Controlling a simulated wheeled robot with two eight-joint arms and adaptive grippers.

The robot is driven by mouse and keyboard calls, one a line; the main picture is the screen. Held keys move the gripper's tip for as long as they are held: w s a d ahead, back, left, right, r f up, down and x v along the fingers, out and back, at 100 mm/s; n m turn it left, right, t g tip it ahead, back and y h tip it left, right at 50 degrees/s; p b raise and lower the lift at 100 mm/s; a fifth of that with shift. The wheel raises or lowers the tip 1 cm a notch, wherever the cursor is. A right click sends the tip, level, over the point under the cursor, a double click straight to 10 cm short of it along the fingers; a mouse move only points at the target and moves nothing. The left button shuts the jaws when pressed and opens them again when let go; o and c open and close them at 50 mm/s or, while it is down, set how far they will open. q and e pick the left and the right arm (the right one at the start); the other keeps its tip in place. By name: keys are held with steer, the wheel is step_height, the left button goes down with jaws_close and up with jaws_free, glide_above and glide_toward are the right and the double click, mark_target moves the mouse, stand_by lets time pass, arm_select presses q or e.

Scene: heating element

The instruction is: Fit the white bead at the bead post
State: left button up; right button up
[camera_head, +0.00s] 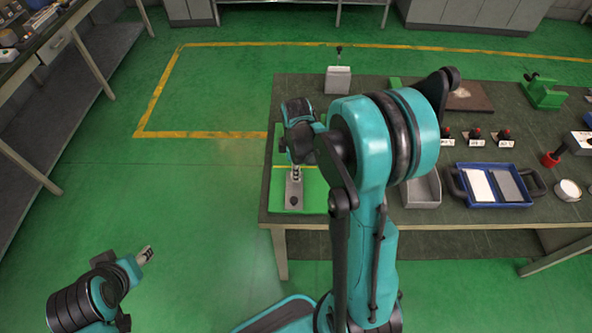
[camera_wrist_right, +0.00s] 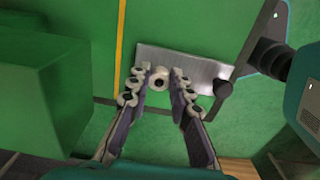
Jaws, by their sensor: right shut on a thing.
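My right gripper (camera_head: 295,172) points down over a grey metal plate (camera_head: 293,195) on the green board (camera_head: 314,194) at the table's left end. In the right wrist view the right gripper (camera_wrist_right: 160,80) has its fingers on either side of the white bead (camera_wrist_right: 158,79), a small ring with a dark centre, and is shut on it. The bead is over the metal plate (camera_wrist_right: 195,68). I cannot make out the bead post apart from the bead, nor whether they touch. My left gripper (camera_head: 147,254) is away from the table at lower left; its jaw gap is unclear.
A green block (camera_wrist_right: 45,95) stands left of the fingers in the right wrist view. A dark lever (camera_wrist_right: 222,89) is close on the right. A grey bin (camera_head: 423,190) and a blue tray (camera_head: 495,185) stand further right on the table (camera_head: 415,228).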

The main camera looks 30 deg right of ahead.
steer(key=shift+f+b, duration=0.7)
steer(key=shift+f, duration=0.2)
steer(key=o, duration=0.9)
steer(key=shift+r, duration=0.1)
step_height(320, 180, up, 12)
